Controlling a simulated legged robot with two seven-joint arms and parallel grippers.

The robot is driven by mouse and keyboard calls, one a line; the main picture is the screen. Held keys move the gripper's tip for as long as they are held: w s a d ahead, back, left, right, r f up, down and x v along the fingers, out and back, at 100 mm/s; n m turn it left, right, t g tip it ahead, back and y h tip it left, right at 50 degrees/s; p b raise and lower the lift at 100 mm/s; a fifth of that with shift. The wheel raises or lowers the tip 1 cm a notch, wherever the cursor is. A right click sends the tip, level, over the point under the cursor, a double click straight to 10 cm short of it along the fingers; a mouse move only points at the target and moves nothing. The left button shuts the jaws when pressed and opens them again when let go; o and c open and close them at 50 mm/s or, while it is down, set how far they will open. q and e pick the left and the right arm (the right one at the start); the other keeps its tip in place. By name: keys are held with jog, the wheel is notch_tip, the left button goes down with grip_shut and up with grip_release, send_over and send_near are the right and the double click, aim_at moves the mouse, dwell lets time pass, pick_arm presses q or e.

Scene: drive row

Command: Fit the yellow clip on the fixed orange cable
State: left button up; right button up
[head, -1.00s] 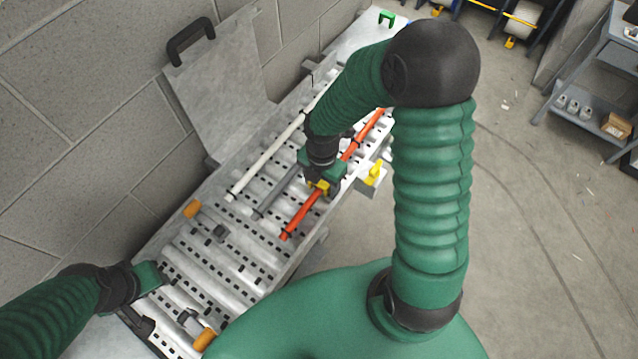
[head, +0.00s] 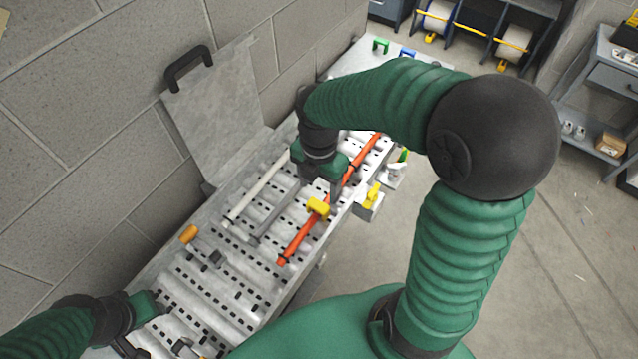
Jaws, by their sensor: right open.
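The orange cable (head: 298,243) lies along the perforated metal tray, running from lower left to upper right. A yellow clip (head: 318,207) sits at the cable, over its middle stretch. Whether it is fully seated cannot be told. My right gripper (head: 321,188) is open just behind and above the clip, with a finger to either side and a visible gap between it and the clip. My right gripper hides part of the tray and cables behind it. My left gripper (head: 148,306) is over the near left end of the tray; its jaws are unclear.
A white cable (head: 257,188) and a grey cable (head: 274,221) lie left of the orange one. Another yellow clip (head: 373,195) stands in a holder at the tray's right edge. A raised metal lid (head: 218,110) stands at the wall. Green (head: 380,45) and blue clips (head: 407,53) are at the far end.

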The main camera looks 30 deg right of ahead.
jog(key=s+a+f+m+t, duration=0.1)
jog(key=s+a+f+m, duration=0.1)
jog(key=m, duration=0.9)
jog(key=s+a+f+m+t, duration=0.1)
jog(key=s+a+f+m, duration=0.1)
jog(key=m, duration=0.9)
jog(key=shift+a+t, duration=0.3)
jog(key=shift+a, duration=0.1)
jog(key=shift+f, duration=0.1)
